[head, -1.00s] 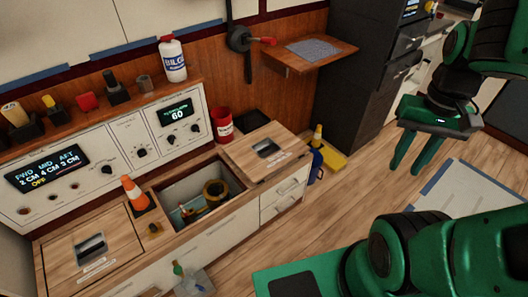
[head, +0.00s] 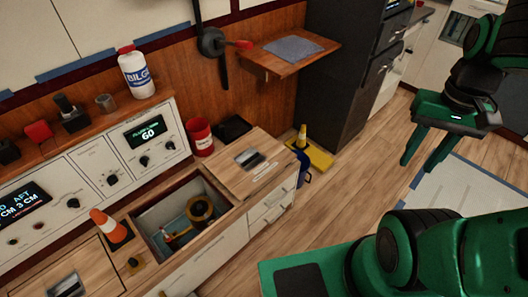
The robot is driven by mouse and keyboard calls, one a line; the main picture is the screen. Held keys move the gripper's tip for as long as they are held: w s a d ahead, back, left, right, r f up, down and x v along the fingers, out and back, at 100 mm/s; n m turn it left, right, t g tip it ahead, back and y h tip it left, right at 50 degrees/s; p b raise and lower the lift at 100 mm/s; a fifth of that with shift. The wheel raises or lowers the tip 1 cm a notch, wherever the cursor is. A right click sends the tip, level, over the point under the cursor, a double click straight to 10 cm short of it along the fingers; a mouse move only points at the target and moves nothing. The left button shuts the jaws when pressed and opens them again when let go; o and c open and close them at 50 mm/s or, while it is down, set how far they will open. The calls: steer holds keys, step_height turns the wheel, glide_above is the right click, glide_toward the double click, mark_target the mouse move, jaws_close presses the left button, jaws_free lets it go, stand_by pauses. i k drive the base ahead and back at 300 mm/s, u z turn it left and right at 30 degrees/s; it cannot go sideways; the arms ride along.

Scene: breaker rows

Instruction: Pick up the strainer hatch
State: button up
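Two wooden hatch panels with recessed dark handles and small labels show on the low counter. One hatch (head: 226,175) lies right of an open well (head: 160,215), and another hatch (head: 95,277) lies left of it, cut off by the picture's bottom edge. The labels are too small to read, so I cannot tell which is the strainer hatch. Inside the well is a round brass-coloured fitting (head: 201,209). My gripper (head: 417,166) is at the right, its two green fingers apart and empty, above the floor and well away from both hatches.
A red can (head: 200,137) and a black tray (head: 233,128) sit behind the right hatch. A wooden shelf (head: 290,65) juts from the wall.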

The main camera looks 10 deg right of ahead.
mark_target(244, 165)
steer(key=u, duration=0.15)
steer(key=i, duration=0.85)
steer(key=u, duration=0.55)
